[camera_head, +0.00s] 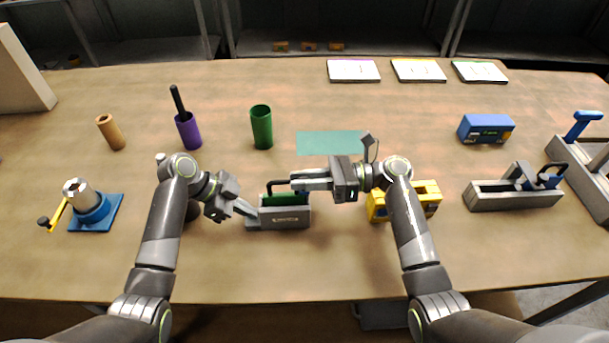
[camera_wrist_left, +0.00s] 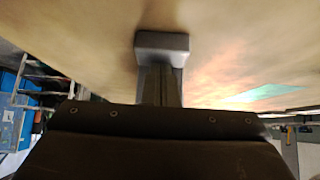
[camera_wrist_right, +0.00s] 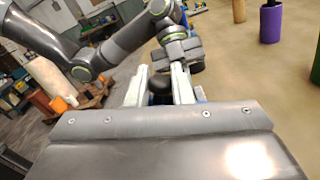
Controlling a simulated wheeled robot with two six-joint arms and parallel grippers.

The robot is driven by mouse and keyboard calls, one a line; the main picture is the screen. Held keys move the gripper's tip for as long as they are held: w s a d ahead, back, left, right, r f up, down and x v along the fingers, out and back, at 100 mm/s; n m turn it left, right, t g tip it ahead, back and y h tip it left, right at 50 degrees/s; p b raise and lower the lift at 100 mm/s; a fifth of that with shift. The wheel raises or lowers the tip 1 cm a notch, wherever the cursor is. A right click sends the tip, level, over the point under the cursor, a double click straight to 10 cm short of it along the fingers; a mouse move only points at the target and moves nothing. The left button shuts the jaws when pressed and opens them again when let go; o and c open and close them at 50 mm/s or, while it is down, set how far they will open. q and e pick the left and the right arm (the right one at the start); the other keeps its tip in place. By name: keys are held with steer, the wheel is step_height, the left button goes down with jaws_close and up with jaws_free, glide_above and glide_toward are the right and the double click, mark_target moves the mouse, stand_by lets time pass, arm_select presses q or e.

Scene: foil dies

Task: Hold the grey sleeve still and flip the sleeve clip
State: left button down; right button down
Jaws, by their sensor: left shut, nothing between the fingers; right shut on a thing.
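The grey sleeve (camera_head: 291,219) is an open-topped grey box on the table with a green piece (camera_head: 287,199) inside. A dark bar (camera_head: 272,184) rises at its top left and reaches toward my right fingers; it looks like the sleeve clip. My right gripper (camera_head: 294,184) is shut on it above the sleeve, and a dark piece (camera_wrist_right: 160,86) shows between the fingers in the right wrist view. My left gripper (camera_head: 253,213) is shut and empty at the sleeve's left end. In the left wrist view its tips meet a grey block (camera_wrist_left: 162,43); contact is unclear.
A yellow block (camera_head: 428,191) lies behind my right forearm. A second grey holder (camera_head: 513,197) and a blue box (camera_head: 484,129) are on the right. A green cup (camera_head: 262,127), a purple cup (camera_head: 188,132) and a blue-based fixture (camera_head: 97,213) stand left. The front table strip is clear.

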steer(key=shift+r, duration=0.1)
stand_by(0.3)
steer(key=c, duration=1.3)
jaws_free()
steer(key=shift+d, duration=0.1)
steer(key=d, duration=1.2)
steer(key=shift+c, duration=0.4)
